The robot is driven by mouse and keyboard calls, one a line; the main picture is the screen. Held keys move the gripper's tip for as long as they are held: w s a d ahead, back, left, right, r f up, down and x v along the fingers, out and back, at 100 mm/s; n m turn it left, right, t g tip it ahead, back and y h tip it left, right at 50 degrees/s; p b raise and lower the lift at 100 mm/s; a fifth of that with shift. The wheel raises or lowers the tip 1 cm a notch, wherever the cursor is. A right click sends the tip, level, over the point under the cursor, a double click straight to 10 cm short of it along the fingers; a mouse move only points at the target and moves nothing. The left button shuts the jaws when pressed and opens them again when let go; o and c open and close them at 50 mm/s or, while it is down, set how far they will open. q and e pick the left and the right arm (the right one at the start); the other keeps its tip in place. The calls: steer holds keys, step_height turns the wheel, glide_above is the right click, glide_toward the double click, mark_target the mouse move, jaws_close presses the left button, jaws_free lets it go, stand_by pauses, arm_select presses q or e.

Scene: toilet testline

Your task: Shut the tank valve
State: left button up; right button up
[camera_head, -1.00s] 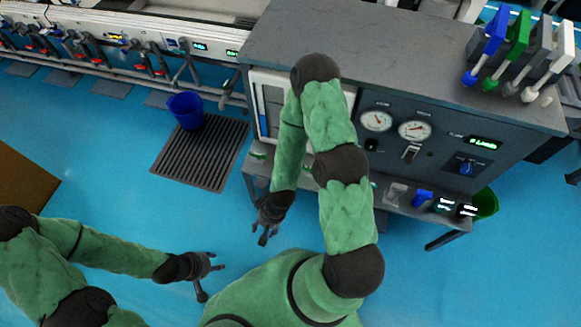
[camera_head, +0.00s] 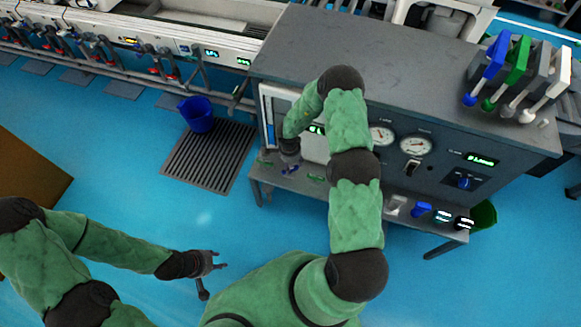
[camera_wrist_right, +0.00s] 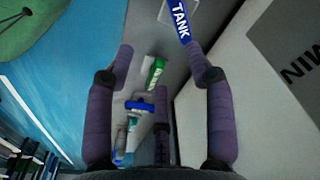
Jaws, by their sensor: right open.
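A blue label reading TANK (camera_wrist_right: 181,22) is at the top of the right wrist view, on the grey ledge. A blue T-shaped handle (camera_wrist_right: 138,106) sits lower in that view, beside a green-topped label (camera_wrist_right: 154,72); I cannot tell for certain whether it is the tank valve. My right gripper (camera_wrist_right: 160,52) is open and empty, its purple fingers spread above the ledge. In the head view this gripper (camera_head: 289,166) is small, at the left end of the bench's front ledge. My left gripper (camera_head: 210,277) is open and empty over the blue floor.
The grey bench (camera_head: 370,50) carries gauges, a knob and a white-framed panel on its front. A blue bucket (camera_head: 197,113) stands by a dark floor grate (camera_head: 208,155). The floor in front is free.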

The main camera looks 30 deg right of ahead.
mark_target(291, 170)
steer(key=f+b, duration=0.1)
steer(key=f, duration=0.2)
steer(key=w+f+m+b, duration=0.1)
steer(key=f+b, duration=0.1)
steer(key=f, duration=0.1)
steer(key=w+d+f+m+b, duration=0.1)
steer(key=f, duration=0.2)
steer(key=shift+w+f+y+b, duration=0.2)
steer(key=shift+w+y+b, duration=0.05)
steer(key=shift+y+b, duration=0.15)
jaws_close()
